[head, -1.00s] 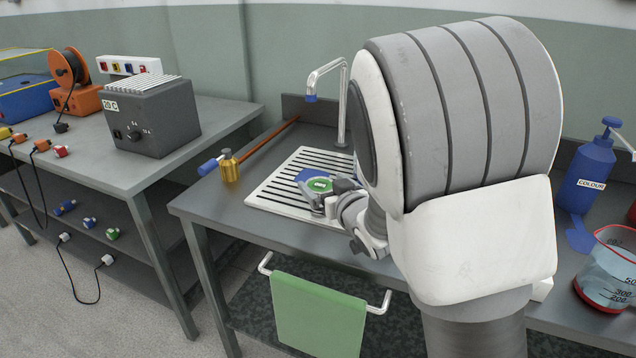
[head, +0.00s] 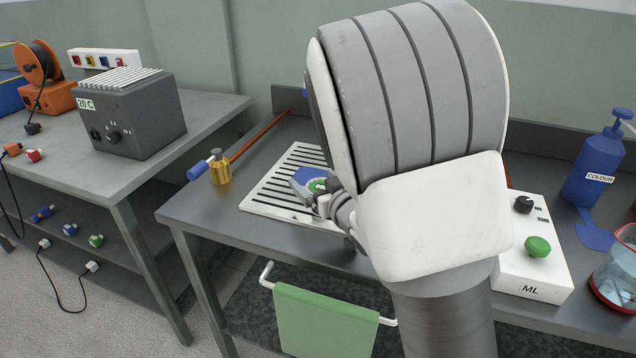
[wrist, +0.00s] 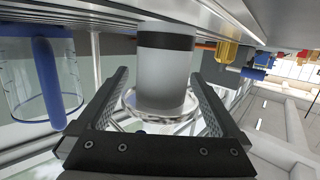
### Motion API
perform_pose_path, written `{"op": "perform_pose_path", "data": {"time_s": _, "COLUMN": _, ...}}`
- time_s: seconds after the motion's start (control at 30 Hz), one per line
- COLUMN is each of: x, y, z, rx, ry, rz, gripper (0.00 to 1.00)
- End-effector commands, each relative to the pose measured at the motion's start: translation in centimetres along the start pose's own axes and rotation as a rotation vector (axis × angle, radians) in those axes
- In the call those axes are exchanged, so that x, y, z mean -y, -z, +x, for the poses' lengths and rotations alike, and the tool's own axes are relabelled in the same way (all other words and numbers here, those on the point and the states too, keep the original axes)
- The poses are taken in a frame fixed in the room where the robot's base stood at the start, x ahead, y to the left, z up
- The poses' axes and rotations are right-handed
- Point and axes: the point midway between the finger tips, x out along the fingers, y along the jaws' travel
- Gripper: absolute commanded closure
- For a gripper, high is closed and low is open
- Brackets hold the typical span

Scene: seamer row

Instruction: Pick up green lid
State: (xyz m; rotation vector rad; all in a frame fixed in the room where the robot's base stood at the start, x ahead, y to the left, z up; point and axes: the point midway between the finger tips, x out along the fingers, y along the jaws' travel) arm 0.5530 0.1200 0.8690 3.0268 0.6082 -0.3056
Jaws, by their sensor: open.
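The green lid (head: 317,185), a small round disc with a white label, shows in the head view above the drainer, partly hidden by my gripper and wrist. A blue part (head: 304,176) lies right beside it. My gripper (head: 322,203) is at the lid's near side; contact cannot be told. In the wrist view my gripper (wrist: 160,88) has its two dark fingers wide apart. A grey cylinder (wrist: 165,80) with a dark band and a clear rounded base shows between them. No green lid is visible there.
The white slatted drainer (head: 262,198) lies on the grey bench. A brass fitting with a blue handle (head: 220,172) stands to its left. A white ML box (head: 530,270), a blue COLOUR bottle (head: 592,170) and a jug (head: 615,270) stand right. A green towel (head: 322,320) hangs in front.

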Motion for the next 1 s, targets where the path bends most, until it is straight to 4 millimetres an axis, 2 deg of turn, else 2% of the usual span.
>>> {"op": "perform_pose_path", "data": {"time_s": 0.27, "x": 0.0, "y": 0.0, "z": 0.0, "rx": 0.000, "ry": 0.000, "rz": 0.000, "gripper": 0.02}}
{"op": "perform_pose_path", "data": {"time_s": 0.63, "x": 0.0, "y": 0.0, "z": 0.0, "rx": -0.001, "ry": 0.000, "rz": 0.000, "gripper": 0.67}}
{"op": "perform_pose_path", "data": {"time_s": 0.87, "x": 0.0, "y": 0.2, "z": -0.1, "rx": -0.001, "ry": 0.000, "rz": 0.000, "gripper": 0.68}}
{"op": "perform_pose_path", "data": {"time_s": 1.0, "x": -0.1, "y": 1.8, "z": -0.4, "rx": -0.005, "ry": -0.001, "rz": 0.002, "gripper": 0.68}}
